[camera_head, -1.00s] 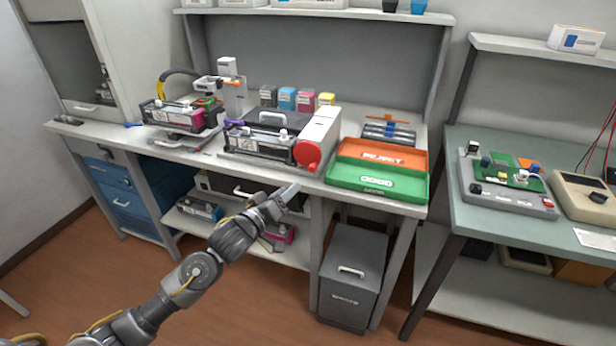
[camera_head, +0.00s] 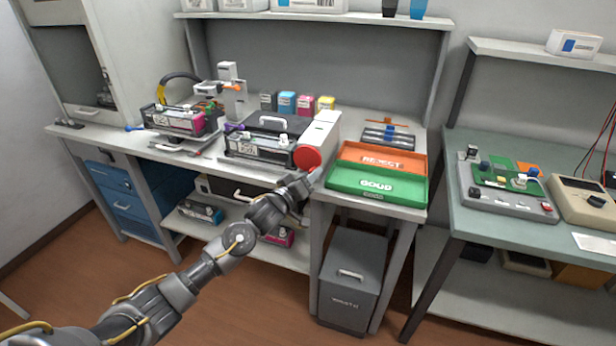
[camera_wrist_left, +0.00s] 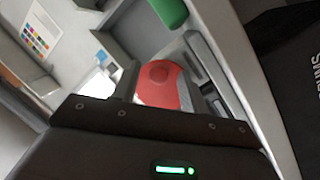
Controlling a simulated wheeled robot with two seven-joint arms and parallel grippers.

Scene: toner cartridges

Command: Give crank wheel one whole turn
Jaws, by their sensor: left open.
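The crank wheel (camera_head: 307,158) is a red disc on the front right of the grey and white machine (camera_head: 270,146) on the bench. It also shows in the left wrist view as a red disc with a raised round centre (camera_wrist_left: 165,88), partly hidden by my gripper. My left gripper (camera_head: 308,180) is open, just below and in front of the wheel. In the left wrist view the wheel appears between the fingers; I cannot tell whether they touch it. The wheel's handle cannot be made out. My right gripper is not in view.
The green and orange trays (camera_head: 376,185) lie right of the machine, close to my left gripper. A cartridge fixture (camera_head: 173,122) stands to its left. A grey waste bin (camera_head: 352,280) stands below the bench.

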